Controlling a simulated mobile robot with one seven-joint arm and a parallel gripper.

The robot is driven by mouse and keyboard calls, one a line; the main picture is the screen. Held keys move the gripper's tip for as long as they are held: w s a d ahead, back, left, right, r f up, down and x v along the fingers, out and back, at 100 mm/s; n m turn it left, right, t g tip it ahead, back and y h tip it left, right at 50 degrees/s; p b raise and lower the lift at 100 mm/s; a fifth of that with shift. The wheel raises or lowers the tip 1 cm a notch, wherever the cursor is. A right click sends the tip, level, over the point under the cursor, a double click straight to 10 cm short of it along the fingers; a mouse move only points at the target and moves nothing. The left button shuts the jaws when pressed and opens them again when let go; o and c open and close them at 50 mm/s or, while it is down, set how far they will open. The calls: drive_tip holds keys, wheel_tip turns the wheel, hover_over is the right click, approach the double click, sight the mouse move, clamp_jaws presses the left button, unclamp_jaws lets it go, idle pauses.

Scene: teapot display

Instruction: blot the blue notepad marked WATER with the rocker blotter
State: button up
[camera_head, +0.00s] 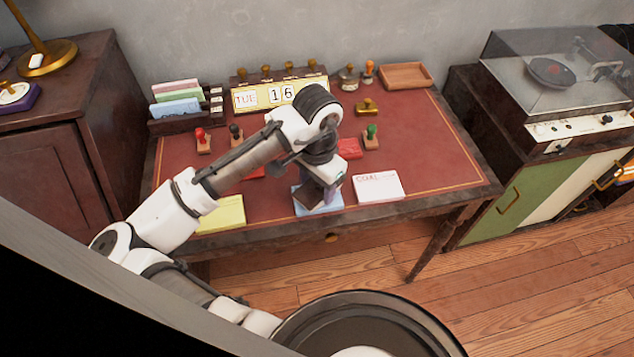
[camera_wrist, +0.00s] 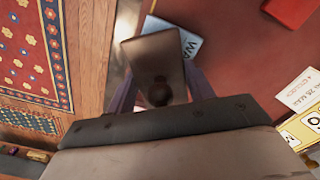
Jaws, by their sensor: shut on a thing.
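The blue notepad (camera_head: 299,206) lies near the front edge of the desk, under my gripper. In the wrist view the pad (camera_wrist: 188,47) shows the letters "WA"; the rest of its word is covered. The rocker blotter (camera_wrist: 152,58) is a brown block with a dark round knob. My gripper (camera_wrist: 160,95) is shut on the blotter by this knob. The blotter is over the notepad and hides much of it; I cannot tell whether they touch. In the head view my gripper (camera_head: 318,192) hides most of the blotter.
A yellow notepad (camera_head: 222,214) lies left of the blue one, a white marked pad (camera_head: 379,187) right. Behind are stamps with red (camera_head: 202,140), black (camera_head: 236,135) and green (camera_head: 371,137) knobs, a red ink pad (camera_head: 349,149) and a calendar (camera_head: 280,94). The desk's right side is clear.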

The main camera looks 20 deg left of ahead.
drive_tip(key=shift+s+a+t+h+b, duration=0.15)
drive_tip(key=shift+s+t+h+b, duration=0.25)
drive_tip(key=shift+t+b, duration=0.85)
drive_tip(key=shift+w+g+y+p, duration=0.35)
drive_tip(key=shift+g+y+p, duration=0.05)
drive_tip(key=shift+g+p, duration=0.85)
drive_tip(key=shift+f, duration=0.1)
drive_tip(key=shift+w+d+r+g+y+p, duration=0.1)
drive_tip(key=shift+w+d+g+y+p, duration=0.15)
drive_tip(key=shift+g+p, duration=0.55)
drive_tip(key=shift+w+d+r+g+y+p, duration=0.1)
drive_tip(key=shift+w+g+y+p, duration=0.15)
drive_tip(key=shift+p, duration=0.9)
drive_tip(key=shift+s+a+f+t+h+b, duration=0.15)
drive_tip(key=shift+s+t+h+b, duration=0.15)
drive_tip(key=shift+t+b, duration=0.45)
drive_tip(key=shift+s+a+f+t+h+b, duration=0.1)
drive_tip(key=shift+s+t+h+b, duration=0.3)
drive_tip(key=shift+b, duration=0.5)
drive_tip(key=shift+s+a+r+t+b, duration=0.1)
drive_tip(key=shift+s+r+t+b, duration=0.1)
drive_tip(key=shift+t+b, duration=0.9)
drive_tip(key=shift+w+g+p, duration=0.4)
drive_tip(key=shift+g+p, duration=0.7)
drive_tip(key=shift+p, duration=0.25)
